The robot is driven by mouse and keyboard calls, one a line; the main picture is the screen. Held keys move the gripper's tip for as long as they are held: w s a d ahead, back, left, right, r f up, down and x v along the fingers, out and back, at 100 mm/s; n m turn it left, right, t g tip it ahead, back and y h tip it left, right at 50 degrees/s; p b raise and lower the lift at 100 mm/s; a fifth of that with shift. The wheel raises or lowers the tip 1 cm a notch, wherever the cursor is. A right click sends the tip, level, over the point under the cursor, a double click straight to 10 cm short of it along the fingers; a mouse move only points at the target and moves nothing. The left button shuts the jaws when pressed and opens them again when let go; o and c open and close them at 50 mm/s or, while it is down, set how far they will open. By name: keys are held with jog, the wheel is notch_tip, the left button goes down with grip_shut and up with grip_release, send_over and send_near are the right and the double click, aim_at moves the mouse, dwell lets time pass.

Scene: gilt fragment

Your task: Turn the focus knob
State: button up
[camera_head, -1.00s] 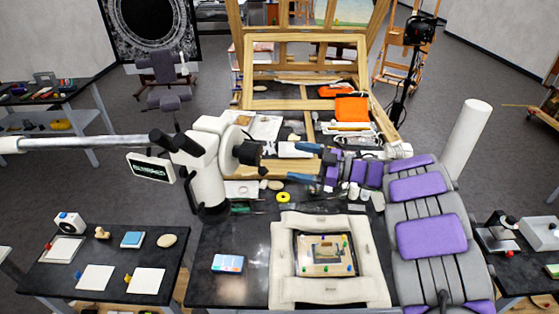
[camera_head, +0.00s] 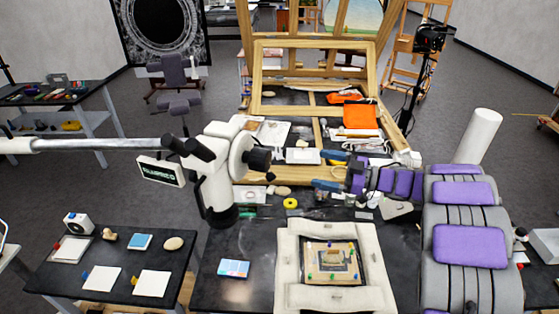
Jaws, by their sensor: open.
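The white microscope (camera_head: 216,175) stands on the dark bench at centre left, with black eyepieces and a long metal boom arm. A dark knob (camera_head: 259,160), which looks like the focus knob, sticks out from the right side of its head. My gripper (camera_head: 322,170) is to the right of the knob, its two blue fingers apart and pointing left towards it. A clear gap lies between fingertips and knob, and nothing is between the fingers. A small dark piece hangs just below the knob.
A padded white frame holding a gilt fragment panel (camera_head: 331,258) lies on the bench below. A yellow tape roll (camera_head: 291,203) and small tools lie behind it. A wooden easel frame (camera_head: 262,90) stands beyond. A small screen (camera_head: 161,170) hangs left of the microscope.

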aim_at(269, 162)
jog(key=shift+m, duration=0.4)
jog(key=p+x, duration=0.1)
jog(key=x, duration=0.4)
jog(key=s+p+x, duration=0.1)
jog(key=x, duration=0.5)
jog(key=p+x, duration=0.1)
jog(key=x, duration=0.5)
jog(key=shift+s+a+f, duration=0.1)
jog(key=shift+a+f, duration=0.05)
jog(key=shift+a, duration=0.3)
jog(key=c, duration=1)
jog(key=shift+d+f, duration=0.1)
jog(key=shift+c, duration=0.2)
